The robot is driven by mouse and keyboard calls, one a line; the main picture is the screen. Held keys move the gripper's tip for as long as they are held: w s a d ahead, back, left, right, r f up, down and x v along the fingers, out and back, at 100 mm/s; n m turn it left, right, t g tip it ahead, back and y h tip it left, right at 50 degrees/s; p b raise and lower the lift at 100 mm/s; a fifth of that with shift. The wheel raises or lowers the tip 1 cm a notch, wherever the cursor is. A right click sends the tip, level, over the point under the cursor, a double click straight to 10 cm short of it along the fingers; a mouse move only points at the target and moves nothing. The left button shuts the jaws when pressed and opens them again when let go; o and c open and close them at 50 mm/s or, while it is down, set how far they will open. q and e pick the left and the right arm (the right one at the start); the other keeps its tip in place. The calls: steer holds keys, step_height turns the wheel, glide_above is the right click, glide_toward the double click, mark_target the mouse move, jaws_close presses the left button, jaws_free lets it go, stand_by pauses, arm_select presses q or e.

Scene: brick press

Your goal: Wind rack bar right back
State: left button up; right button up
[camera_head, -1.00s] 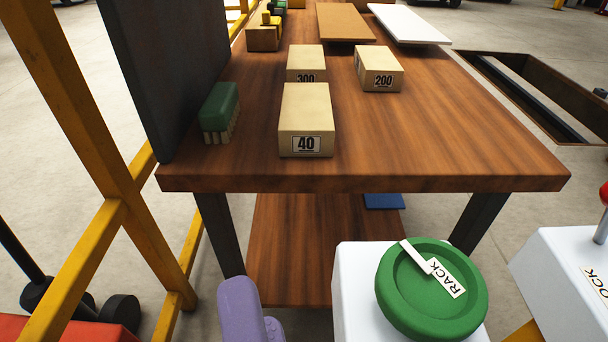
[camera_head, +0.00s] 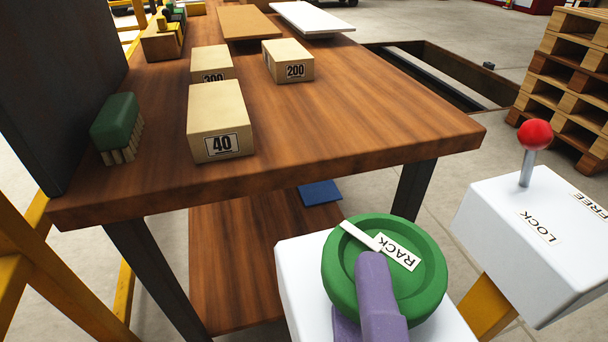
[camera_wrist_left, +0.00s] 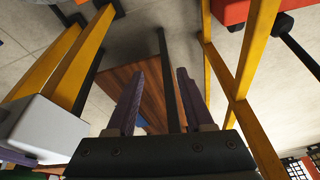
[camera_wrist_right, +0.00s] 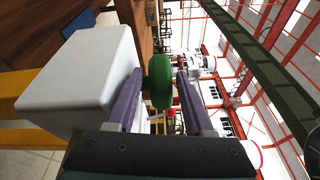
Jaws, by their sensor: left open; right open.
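The green round handwheel labelled RACK (camera_head: 425,262) sits on a white box (camera_head: 298,280) in front of the bench, with a white pointer stripe toward its upper left. My right gripper (camera_head: 370,270) is at the wheel's near side, its purple fingers overlapping the wheel in the head view. In the right wrist view the fingers are apart, with the wheel's rim (camera_wrist_right: 160,85) showing between them; I cannot tell whether they touch it. My left gripper (camera_wrist_left: 161,72) is open and empty in the left wrist view, with a dark bar behind it. It is outside the head view.
A white box marked LOCK and FREE (camera_head: 530,250) with a red-knobbed lever (camera_head: 535,135) stands right of the wheel. The wooden bench (camera_head: 320,120) behind carries several labelled blocks (camera_head: 220,120) and a green brush (camera_head: 116,125). Stacked pallets (camera_head: 570,85) stand at the far right.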

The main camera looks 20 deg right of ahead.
steer(key=shift+w+d, duration=0.15)
steer(key=shift+w, duration=0.5)
jaws_close()
